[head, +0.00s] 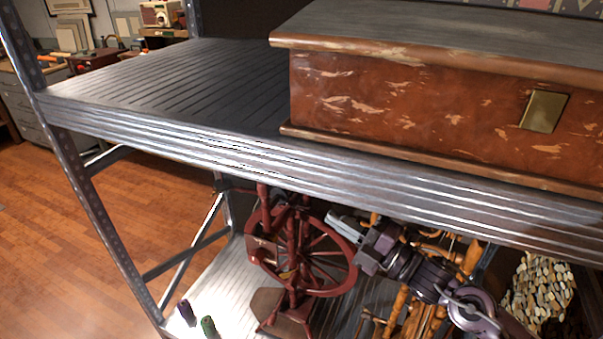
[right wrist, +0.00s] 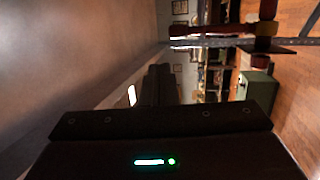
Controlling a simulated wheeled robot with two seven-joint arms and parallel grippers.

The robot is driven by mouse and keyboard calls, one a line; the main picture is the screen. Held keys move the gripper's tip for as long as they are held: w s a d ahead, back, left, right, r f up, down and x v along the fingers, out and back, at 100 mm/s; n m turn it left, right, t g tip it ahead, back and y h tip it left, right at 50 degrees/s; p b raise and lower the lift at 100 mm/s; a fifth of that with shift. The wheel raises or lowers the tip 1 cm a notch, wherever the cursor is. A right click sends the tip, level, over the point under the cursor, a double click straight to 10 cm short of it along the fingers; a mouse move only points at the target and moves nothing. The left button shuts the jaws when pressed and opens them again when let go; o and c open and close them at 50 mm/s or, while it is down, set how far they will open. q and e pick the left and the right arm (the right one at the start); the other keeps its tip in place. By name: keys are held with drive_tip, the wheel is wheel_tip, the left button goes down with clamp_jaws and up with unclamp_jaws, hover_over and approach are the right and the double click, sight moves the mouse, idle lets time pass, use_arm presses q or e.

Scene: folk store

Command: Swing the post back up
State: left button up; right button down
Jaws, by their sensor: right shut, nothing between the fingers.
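A dark red spinning wheel (head: 303,255) stands on the lower shelf, partly hidden by the upper shelf's front edge. Dark red upright parts (head: 264,205) rise at its left and pass out of sight behind that edge; I cannot tell which one is the post or how it is tilted. My right gripper (head: 338,222) is just under the shelf edge, at the wheel's upper right. Its fingers are shut with nothing between them. In the right wrist view the fingers (right wrist: 160,82) show dark, and dark red turned wood (right wrist: 265,28) lies beyond, apart from them. My left gripper is not in view.
The metal upper shelf (head: 170,85) lies over the wheel and carries a worn brown chest (head: 400,105). Turned orange-brown wood (head: 405,300) stands close by my right arm. Two small spools (head: 197,319) are at the lower shelf's left front. The floor at left is clear.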

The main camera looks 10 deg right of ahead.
drive_tip(key=s+d+f+m+g+h, duration=0.1)
drive_tip(key=s+f+m+h, duration=0.1)
drive_tip(key=f+m+h, duration=0.5)
drive_tip(key=s+d+f+m+g+h, duration=0.15)
drive_tip(key=f+m+h, duration=0.3)
drive_tip(key=m, duration=0.45)
drive_tip(key=s+f+m+g+h, duration=0.1)
drive_tip(key=s+f+m+g, duration=0.25)
drive_tip(key=s, duration=0.45)
drive_tip(key=s+f+m+g+h, duration=0.2)
drive_tip(key=s+m+g, duration=0.25)
drive_tip(key=s, duration=0.25)
wheel_tip(320, 180, down, 30)
drive_tip(key=s+g, duration=0.2)
drive_tip(key=s, duration=0.1)
drive_tip(key=s+d+f, duration=0.2)
drive_tip(key=s+f, duration=0.7)
drive_tip(key=s+d+f, duration=0.2)
drive_tip(key=s+f, duration=0.7)
drive_tip(key=s, duration=0.1)
drive_tip(key=shift+s+f+g, duration=0.2)
drive_tip(key=shift+f+g, duration=0.15)
drive_tip(key=shift+g, duration=0.1)
